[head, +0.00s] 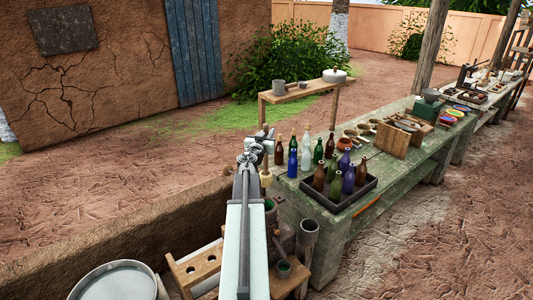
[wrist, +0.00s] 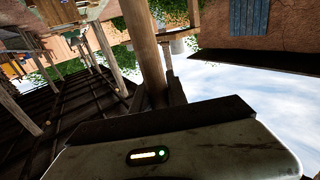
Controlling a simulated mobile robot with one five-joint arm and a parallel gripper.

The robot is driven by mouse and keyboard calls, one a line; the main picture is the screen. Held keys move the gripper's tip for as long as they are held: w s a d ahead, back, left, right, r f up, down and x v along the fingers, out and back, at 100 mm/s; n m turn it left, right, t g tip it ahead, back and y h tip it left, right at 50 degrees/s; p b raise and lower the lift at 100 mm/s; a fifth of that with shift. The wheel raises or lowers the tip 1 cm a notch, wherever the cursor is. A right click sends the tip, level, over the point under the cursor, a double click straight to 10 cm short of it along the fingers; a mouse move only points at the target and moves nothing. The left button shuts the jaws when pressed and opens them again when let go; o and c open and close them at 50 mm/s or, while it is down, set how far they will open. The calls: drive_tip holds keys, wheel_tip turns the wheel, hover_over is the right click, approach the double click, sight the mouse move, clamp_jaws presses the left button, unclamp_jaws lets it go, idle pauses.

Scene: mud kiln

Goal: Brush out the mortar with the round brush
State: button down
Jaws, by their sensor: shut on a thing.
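My gripper (head: 256,150) is at the far end of my raised arm, above the near end of the green bench. It is shut on a thin upright wooden handle, which seems to be the round brush (head: 266,178). In the wrist view a wooden shaft (wrist: 144,45) runs up from between the dark fingers (wrist: 165,98). The brush's bristles cannot be made out. Below, partly behind my arm, is a dark vessel with a green inside (head: 270,205); it may be the mortar. A small cup with a green inside (head: 284,269) stands lower down.
The green bench (head: 345,222) runs away to the right. Several bottles stand on it, some in a dark tray (head: 325,201). A grey cylinder (head: 308,240) stands right of my arm. A wooden rack (head: 193,268) and a round metal pan (head: 115,282) are at lower left.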

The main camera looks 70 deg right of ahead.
drive_tip(key=b, duration=0.8)
hover_over(267, 175)
drive_tip(key=w+d, duration=0.2)
drive_tip(key=d, duration=0.3)
wheel_tip(267, 175, down, 9)
wheel_tip(267, 175, down, 21)
drive_tip(key=b, duration=2)
drive_tip(key=shift+s+r, duration=0.1)
drive_tip(key=shift+r+p, duration=3.5)
drive_tip(key=shift+r, duration=0.05)
wheel_tip(267, 175, down, 7)
drive_tip(key=b, duration=0.7)
drive_tip(key=shift+f, duration=0.2)
